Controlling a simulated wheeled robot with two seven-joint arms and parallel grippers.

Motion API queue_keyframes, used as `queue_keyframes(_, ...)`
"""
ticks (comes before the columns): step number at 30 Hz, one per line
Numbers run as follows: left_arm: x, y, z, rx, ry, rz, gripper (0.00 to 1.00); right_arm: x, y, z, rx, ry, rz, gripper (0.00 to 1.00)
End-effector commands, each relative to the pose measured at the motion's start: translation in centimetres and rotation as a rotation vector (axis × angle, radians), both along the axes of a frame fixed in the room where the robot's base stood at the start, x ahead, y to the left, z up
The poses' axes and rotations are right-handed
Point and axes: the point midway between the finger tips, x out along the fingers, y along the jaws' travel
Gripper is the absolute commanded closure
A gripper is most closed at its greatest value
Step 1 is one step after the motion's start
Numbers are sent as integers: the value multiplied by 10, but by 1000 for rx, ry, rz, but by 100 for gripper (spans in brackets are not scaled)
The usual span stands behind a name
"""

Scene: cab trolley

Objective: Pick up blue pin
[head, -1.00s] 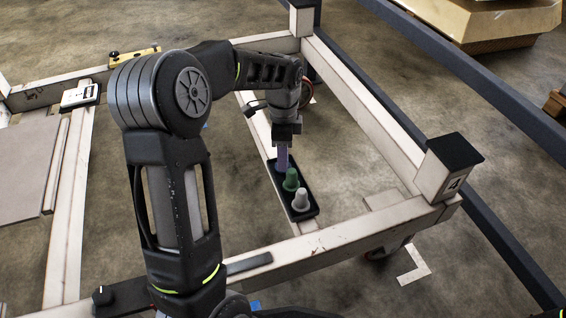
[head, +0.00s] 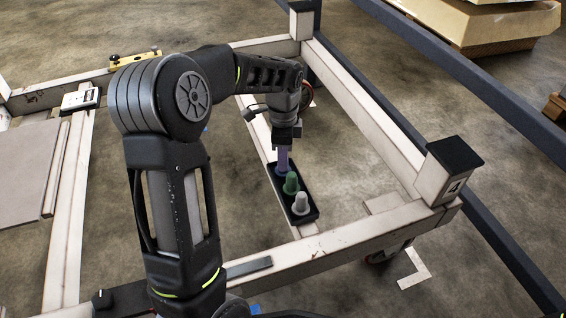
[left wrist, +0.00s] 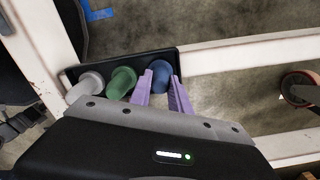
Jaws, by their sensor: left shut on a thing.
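The blue pin (left wrist: 161,74) stands at one end of the black tray (left wrist: 122,62) in the left wrist view, in a row with a green pin (left wrist: 121,82) and a light grey pin (left wrist: 86,84). My left gripper (left wrist: 163,85) has its two purple fingers on either side of the blue pin and is shut on it. In the head view the left gripper (head: 283,160) points down at the far end of the tray (head: 311,215), and its fingers mostly hide the blue pin. The pin's lower end is hidden. My right gripper is in neither view.
The green pin (head: 291,183) and grey pin (head: 300,203) stand close beside the gripper. The tray rests on a white beam of the trolley frame (head: 340,245). A corner post (head: 448,172) rises to the right. Bare floor shows inside the frame.

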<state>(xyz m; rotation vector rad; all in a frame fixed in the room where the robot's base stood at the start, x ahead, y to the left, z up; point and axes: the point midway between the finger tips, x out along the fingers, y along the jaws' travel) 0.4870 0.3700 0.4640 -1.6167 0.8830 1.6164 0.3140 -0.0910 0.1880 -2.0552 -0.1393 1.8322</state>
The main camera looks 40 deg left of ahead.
Motion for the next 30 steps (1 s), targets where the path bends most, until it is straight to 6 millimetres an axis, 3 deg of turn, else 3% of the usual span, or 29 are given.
queue_keyframes(5,0,0,12,1,-1,0,100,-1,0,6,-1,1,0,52)
queue_keyframes(18,1,0,90,1,-2,0,100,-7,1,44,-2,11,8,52)
queue_keyframes(22,0,0,100,1,-1,0,100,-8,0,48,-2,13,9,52)
queue_keyframes(30,0,0,100,0,0,0,100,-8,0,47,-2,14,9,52)
